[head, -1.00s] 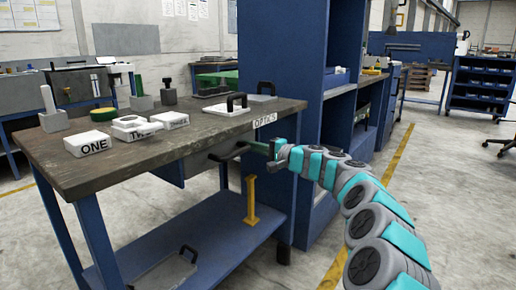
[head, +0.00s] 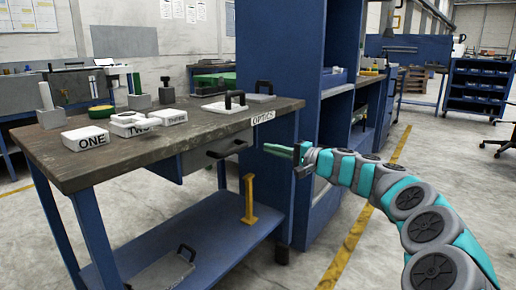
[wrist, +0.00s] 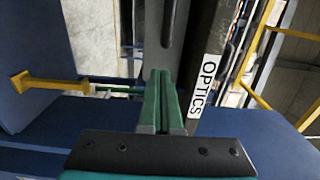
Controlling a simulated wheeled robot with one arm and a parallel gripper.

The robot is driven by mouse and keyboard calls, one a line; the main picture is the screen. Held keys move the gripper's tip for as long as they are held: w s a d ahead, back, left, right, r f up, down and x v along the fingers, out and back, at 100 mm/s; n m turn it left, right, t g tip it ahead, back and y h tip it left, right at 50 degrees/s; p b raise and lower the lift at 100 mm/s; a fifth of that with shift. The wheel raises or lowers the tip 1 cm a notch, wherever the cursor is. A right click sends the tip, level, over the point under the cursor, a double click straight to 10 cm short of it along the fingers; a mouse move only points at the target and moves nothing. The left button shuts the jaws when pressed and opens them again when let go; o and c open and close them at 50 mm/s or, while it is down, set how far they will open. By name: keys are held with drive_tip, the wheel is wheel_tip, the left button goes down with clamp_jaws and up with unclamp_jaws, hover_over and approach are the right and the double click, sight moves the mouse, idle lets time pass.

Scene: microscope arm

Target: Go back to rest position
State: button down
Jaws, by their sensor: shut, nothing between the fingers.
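My gripper (head: 283,152) is to the right of the workbench's front right corner, just below the top's height. Its green fingers are shut with nothing between them; they show together in the wrist view (wrist: 161,100). The gripper is apart from the drawer (head: 210,155) under the benchtop, whose dark handle (head: 226,148) is free. The OPTICS label (head: 263,117) is on the benchtop edge near the gripper, and it also shows in the wrist view (wrist: 204,80).
The wooden benchtop (head: 150,150) holds white blocks marked ONE (head: 86,137), TWO and THREE, plus handled lids. A yellow post (head: 249,199) stands on the lower blue shelf (head: 205,235). A tall blue cabinet (head: 277,60) stands behind my gripper. The floor at right is open.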

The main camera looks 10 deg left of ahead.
drive_tip(key=v, duration=0.5)
drive_tip(key=s+a+n+g+h+p, duration=0.3)
drive_tip(key=s+n+g, duration=0.4)
drive_tip(key=s, duration=1.7)
drive_tip(key=s+d+f+h, duration=0.4)
drive_tip(key=s+d+f, duration=0.1)
drive_tip(key=s+d, duration=0.4)
drive_tip(key=s+d+f+m+g+h+p, duration=0.1)
drive_tip(key=s+d+f+h, duration=0.4)
drive_tip(key=s+d, duration=0.4)
drive_tip(key=s+d+f+m+h+p, duration=0.1)
drive_tip(key=s+d+f+h, duration=0.3)
drive_tip(key=s+d+f, duration=0.3)
drive_tip(key=s+d, duration=0.3)
drive_tip(key=shift+s+g+h, duration=0.3)
drive_tip(key=shift+s+g, duration=0.05)
drive_tip(key=shift+g, duration=0.05)
